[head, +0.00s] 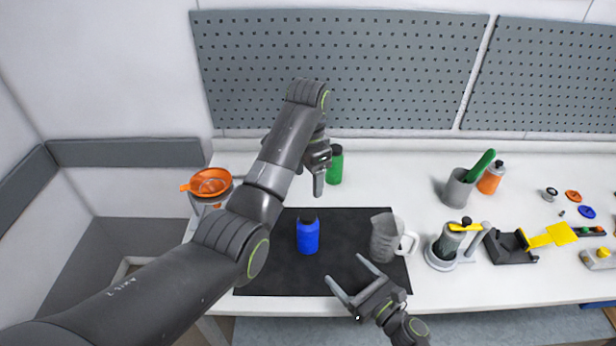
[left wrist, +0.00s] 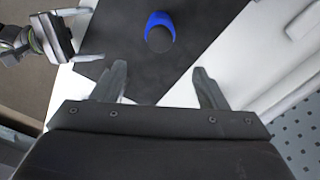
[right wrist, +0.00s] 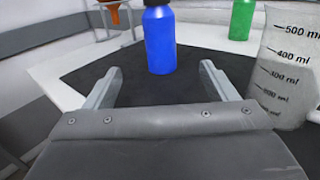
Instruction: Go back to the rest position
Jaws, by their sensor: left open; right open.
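My left gripper (head: 318,185) is open and empty, high over the back edge of the black mat (head: 262,262). In the left wrist view its fingers (left wrist: 160,88) stand apart with nothing between them. My right gripper (head: 350,280) is open and empty at the front edge of the mat. In the right wrist view its fingers (right wrist: 160,88) are apart, with the blue bottle (right wrist: 160,42) standing upright beyond them. The blue bottle (head: 308,236) stands on the mat, apart from both grippers.
A measuring jug (head: 384,238) stands on the mat's right side. A green bottle (head: 335,165) is behind the left gripper. An orange funnel (head: 210,182) is at the left. A drum agitator (head: 448,243), a grey cup (head: 457,190) and an orange bottle (head: 491,178) stand to the right.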

